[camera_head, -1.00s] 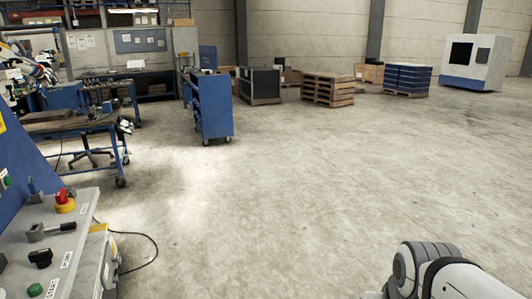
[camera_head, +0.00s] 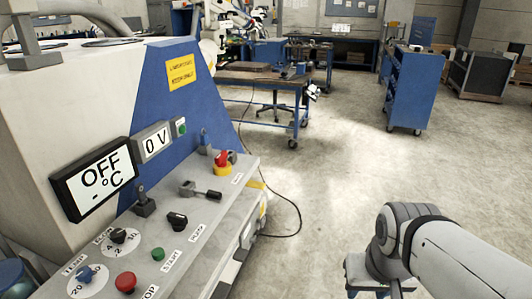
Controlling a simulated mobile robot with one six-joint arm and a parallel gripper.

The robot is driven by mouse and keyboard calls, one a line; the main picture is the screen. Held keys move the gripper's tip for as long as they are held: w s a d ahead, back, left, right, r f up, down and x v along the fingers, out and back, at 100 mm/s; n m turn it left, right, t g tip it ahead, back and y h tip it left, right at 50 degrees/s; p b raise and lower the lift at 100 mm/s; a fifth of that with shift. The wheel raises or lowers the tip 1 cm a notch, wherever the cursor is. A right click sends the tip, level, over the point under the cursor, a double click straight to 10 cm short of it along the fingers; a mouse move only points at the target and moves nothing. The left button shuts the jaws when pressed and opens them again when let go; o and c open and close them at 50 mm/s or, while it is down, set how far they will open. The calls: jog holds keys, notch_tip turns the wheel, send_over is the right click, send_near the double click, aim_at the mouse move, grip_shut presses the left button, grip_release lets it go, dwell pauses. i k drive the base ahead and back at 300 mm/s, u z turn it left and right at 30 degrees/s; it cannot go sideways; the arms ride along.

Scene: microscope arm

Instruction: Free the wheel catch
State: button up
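I cannot make out a wheel catch in the head view. Casters show under a blue cart (camera_head: 408,95) at the back right and under a blue-framed workbench (camera_head: 262,90), but they are too small to show any catch. A grey part of my own arm reaches in from the lower right. Its gripper fingers do not show.
A control console (camera_head: 215,190) with knobs, levers and a red-and-yellow stop switch (camera_head: 223,162) fills the left, below a display reading OFF (camera_head: 98,178). A black cable (camera_head: 292,215) lies on the floor beside it. Open concrete floor (camera_head: 340,175) lies ahead and right.

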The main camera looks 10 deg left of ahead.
aim_at(256, 236)
jog(key=u, duration=0.25)
jog(key=i, duration=0.9)
jog(key=u, duration=0.35)
